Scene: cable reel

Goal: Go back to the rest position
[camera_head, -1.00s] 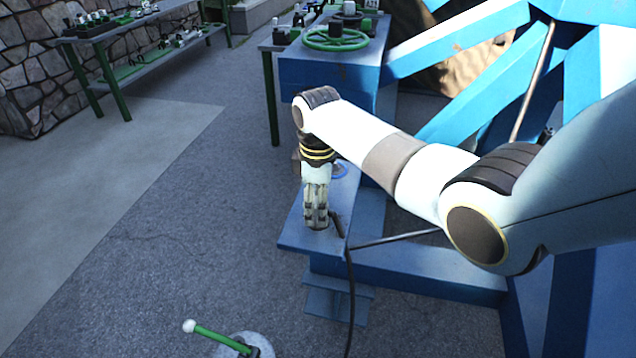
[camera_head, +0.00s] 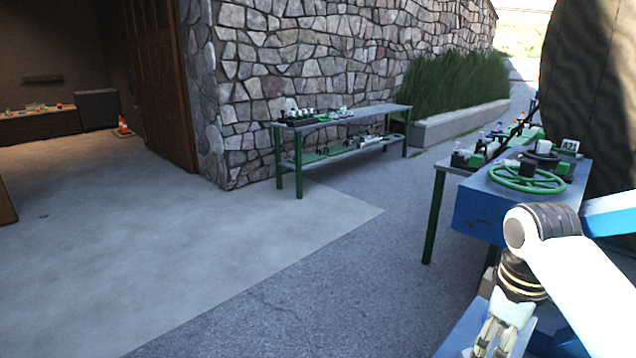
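My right gripper (camera_head: 492,338) is at the lower right of the head view, pointing down, on the white arm that comes in from the right edge. It is beside the blue frame of the cable reel (camera_head: 462,335), over or near its low ledge. Its fingertips run close to the bottom edge of the picture, so I cannot tell whether they are open or shut or hold anything. The large dark reel (camera_head: 590,110) stands at the right edge. My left gripper is not in view.
A green handwheel (camera_head: 528,178) lies on the blue block at right, near a table with fittings. A grey bench (camera_head: 345,125) stands by the stone wall (camera_head: 300,60). An open doorway with a traffic cone (camera_head: 123,126) is at left. The floor at centre left is clear.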

